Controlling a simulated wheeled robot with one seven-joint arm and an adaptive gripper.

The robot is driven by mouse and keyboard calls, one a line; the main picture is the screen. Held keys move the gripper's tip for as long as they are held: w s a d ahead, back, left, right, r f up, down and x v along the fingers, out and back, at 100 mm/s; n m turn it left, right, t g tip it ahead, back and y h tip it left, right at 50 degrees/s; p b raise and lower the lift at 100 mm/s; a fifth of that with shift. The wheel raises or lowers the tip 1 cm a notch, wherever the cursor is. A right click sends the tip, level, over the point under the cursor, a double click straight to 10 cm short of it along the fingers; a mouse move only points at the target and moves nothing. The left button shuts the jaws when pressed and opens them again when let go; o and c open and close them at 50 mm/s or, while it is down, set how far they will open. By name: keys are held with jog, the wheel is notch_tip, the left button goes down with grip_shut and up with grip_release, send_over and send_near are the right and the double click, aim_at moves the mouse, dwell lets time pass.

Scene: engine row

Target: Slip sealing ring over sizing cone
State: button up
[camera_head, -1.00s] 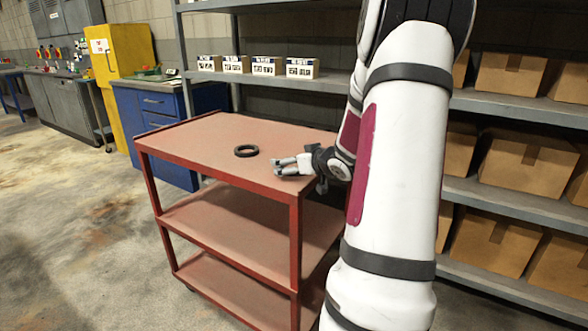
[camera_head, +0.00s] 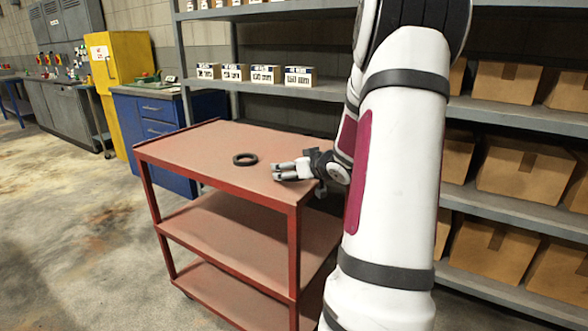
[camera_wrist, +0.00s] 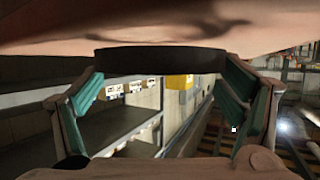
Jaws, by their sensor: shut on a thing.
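The sealing ring (camera_head: 245,159) is a black, thick-walled ring on or just over the red cart top, lying flat. In the head view it shows just left of the fingertips of my gripper (camera_head: 276,171), which reaches in low from the right. In the wrist view the ring (camera_wrist: 160,61) is a dark band seen edge-on, spanning the space between the green finger pads. My gripper (camera_wrist: 162,100) is shut on the ring with its fingers spread to about the ring's width; the contact itself is hard to see. No sizing cone can be made out.
The red cart (camera_head: 190,150) has a raised back rim and a mostly bare top. A grey shelf (camera_head: 330,90) with small labelled boxes (camera_head: 265,75) stands behind it. Large cartons (camera_head: 515,170) fill the shelves at right. A blue cabinet (camera_head: 150,120) stands behind the cart at left.

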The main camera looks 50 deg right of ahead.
notch_tip(320, 180, up, 2)
jog(key=shift+p, duration=0.35)
jog(key=s+a+r+p, duration=0.1)
jog(key=s+p, duration=0.3)
jog(key=s, duration=1.1)
jog(key=shift+s+a+r, duration=0.15)
jog(key=shift+s+a, duration=0.25)
jog(key=shift+a, duration=0.15)
